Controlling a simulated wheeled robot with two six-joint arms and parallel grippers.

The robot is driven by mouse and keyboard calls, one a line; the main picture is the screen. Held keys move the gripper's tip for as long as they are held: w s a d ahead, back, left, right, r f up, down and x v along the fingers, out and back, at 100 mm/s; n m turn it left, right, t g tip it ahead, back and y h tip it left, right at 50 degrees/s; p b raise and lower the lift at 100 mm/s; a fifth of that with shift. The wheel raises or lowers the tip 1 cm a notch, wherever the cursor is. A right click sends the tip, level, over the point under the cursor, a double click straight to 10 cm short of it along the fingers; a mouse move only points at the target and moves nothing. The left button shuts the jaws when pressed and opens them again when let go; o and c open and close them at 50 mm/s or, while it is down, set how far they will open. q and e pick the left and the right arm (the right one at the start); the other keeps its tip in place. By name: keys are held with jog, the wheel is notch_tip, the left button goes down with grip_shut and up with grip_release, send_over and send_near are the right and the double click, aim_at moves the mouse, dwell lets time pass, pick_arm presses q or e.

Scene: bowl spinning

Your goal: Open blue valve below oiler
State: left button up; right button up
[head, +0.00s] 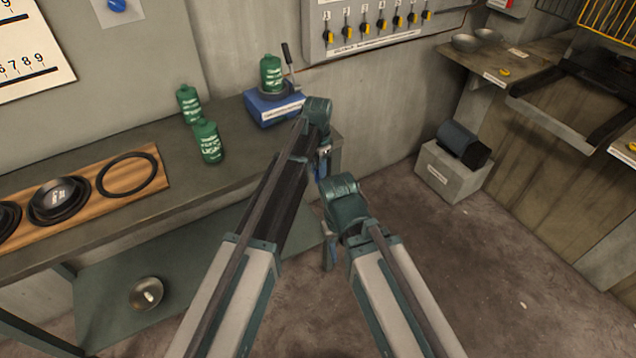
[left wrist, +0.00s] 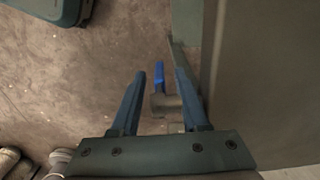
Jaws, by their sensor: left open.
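The blue valve handle (left wrist: 159,75) shows in the left wrist view, above a grey valve body (left wrist: 165,103), beside the bench side. My left gripper (left wrist: 160,76) is open, with one finger on each side of the handle in the picture. I cannot tell whether either finger touches it. In the head view, my left gripper (head: 323,160) points down at the bench's right end, and I cannot make out the valve there. The oiler (head: 275,107) is a blue box with a lever and a green bottle (head: 271,73) on top. My right gripper (head: 328,252) hangs lower over the floor, its jaws unclear.
Two green bottles (head: 208,142) (head: 189,103) stand on the bench (head: 225,185) left of the oiler. A wooden board (head: 118,182) holds dark bowls and a ring. A grey block with a dark motor (head: 462,143) stands on the floor at right. Floor between is clear.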

pick_arm(q)
jog(key=shift+f+b, duration=0.4)
jog(key=shift+f, duration=0.4)
grip_shut()
dwell(0.9)
